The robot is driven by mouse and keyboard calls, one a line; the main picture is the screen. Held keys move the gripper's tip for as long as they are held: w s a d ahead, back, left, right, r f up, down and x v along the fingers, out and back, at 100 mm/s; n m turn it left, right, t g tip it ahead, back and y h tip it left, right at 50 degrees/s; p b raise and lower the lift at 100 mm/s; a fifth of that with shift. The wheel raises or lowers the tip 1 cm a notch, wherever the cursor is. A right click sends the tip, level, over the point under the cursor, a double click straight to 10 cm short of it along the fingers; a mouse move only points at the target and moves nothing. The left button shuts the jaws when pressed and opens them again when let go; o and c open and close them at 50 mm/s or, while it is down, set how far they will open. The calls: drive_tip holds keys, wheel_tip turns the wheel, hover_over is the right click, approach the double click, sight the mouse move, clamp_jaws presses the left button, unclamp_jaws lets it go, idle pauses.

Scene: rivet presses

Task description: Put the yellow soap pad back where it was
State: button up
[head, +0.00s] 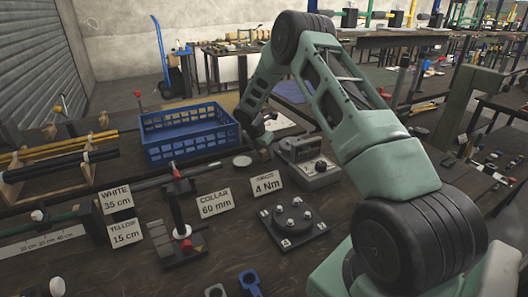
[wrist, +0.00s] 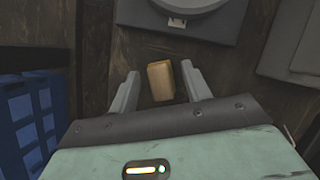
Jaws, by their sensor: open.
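A small yellow-tan block (wrist: 160,81), which looks like the soap pad, shows in the wrist view on the dark wooden surface. It sits between the two spread fingers of my gripper (wrist: 160,88), with a gap on each side. My gripper is open and not closed on it. In the head view my gripper (head: 263,150) is low over the bench, just right of the blue crate. I cannot pick out the soap pad surely there; my gripper and wrist may hide it. How far the fingers are above the bench is hard to tell.
The blue crate (head: 149,126) stands close left of my gripper, also in the wrist view (wrist: 12,112). A grey box with a dial (head: 308,172) is close right. A black plate with knobs (head: 292,222), label cards (head: 215,204) and a red-and-black press (head: 180,245) stand nearer.

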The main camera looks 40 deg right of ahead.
drive_tip(key=w+v, duration=0.1)
drive_tip(key=v, duration=1)
drive_tip(key=s+a+r+m+y, duration=0.15)
drive_tip(key=s+a, duration=0.25)
drive_tip(key=a, duration=0.6)
drive_tip(key=s+a+r+m+y, duration=0.1)
drive_tip(key=s+a+r+m, duration=0.15)
drive_tip(key=s+a, duration=0.45)
drive_tip(key=s+a+r+m+y, duration=0.1)
drive_tip(key=s+a+r, duration=0.15)
drive_tip(key=a, duration=0.95)
drive_tip(key=s+a+m+y, duration=0.1)
drive_tip(key=s+a+m, duration=0.2)
drive_tip(key=s, duration=1)
drive_tip(key=s+a+r+m, duration=0.1)
drive_tip(key=s+a+m, duration=0.3)
drive_tip(key=s, duration=0.9)
drive_tip(key=a, duration=0.3)
drive_tip(key=shift+s+a+g+y+b, duration=0.2)
drive_tip(key=shift+a+g+y+b, duration=0.1)
drive_tip(key=shift+a+y, duration=0.1)
drive_tip(key=shift+r, duration=0.15)
